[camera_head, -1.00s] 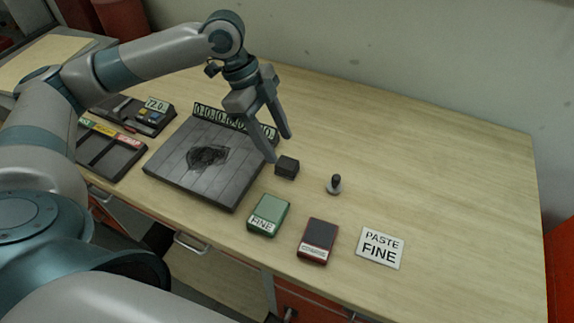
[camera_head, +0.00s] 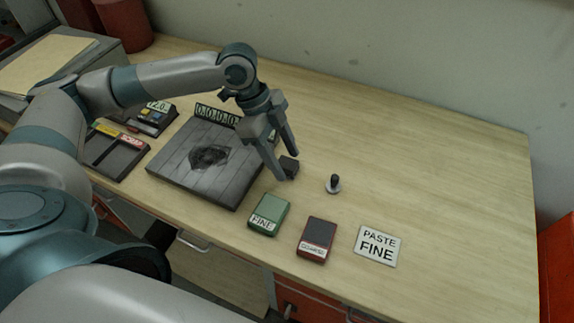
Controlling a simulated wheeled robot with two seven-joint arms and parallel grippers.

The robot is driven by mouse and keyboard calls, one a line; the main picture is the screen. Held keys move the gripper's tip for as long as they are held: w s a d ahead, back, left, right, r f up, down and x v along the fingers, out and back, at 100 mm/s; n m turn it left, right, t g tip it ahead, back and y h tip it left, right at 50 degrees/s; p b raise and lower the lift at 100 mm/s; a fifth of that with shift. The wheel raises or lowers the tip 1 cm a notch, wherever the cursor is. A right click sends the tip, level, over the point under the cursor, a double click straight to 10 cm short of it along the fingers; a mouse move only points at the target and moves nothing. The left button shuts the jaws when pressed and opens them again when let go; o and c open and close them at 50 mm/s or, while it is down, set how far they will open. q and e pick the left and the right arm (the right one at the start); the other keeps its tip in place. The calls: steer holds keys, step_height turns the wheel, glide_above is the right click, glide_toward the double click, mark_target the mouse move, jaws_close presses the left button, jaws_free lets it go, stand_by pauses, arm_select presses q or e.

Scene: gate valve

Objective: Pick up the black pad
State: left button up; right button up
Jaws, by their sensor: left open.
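The black pad (camera_head: 290,165) is a small dark block on the wooden table, just right of the grey board. My left gripper (camera_head: 288,166) is open, pointing down, with its fingers close over the pad. One finger hides the pad's left part. I cannot tell whether the fingers touch it or how high they are above the table. My right gripper is not in view.
A grey board (camera_head: 190,180) with a dark patch lies left of the pad. A green box (camera_head: 269,211), a red box (camera_head: 316,236) and a "PASTE FINE" card (camera_head: 377,245) lie nearer the front. A small knob (camera_head: 334,183) stands right. The table's right side is clear.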

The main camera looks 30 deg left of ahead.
mark_target(285, 161)
arm_select(q)
steer(key=shift+c, duration=0.4)
steer(key=c, duration=1.1)
steer(key=shift+r+b, duration=0.4)
steer(key=shift+r, duration=0.4)
step_height(285, 161, up, 3)
steer(key=shift+f+b, duration=0.2)
steer(key=shift+b, duration=0.25)
steer(key=d+r, duration=0.2)
steer(key=d, duration=0.2)
steer(key=d+r+b, duration=0.1)
steer(key=d+r, duration=0.1)
steer(key=d, duration=0.1)
steer(key=d+r+b, duration=0.1)
steer(key=d+r, duration=0.2)
steer(key=d, duration=0.1)
steer(key=shift+s+d, duration=0.2)
steer(key=shift+d, duration=0.15)
steer(key=shift+f, duration=0.1)
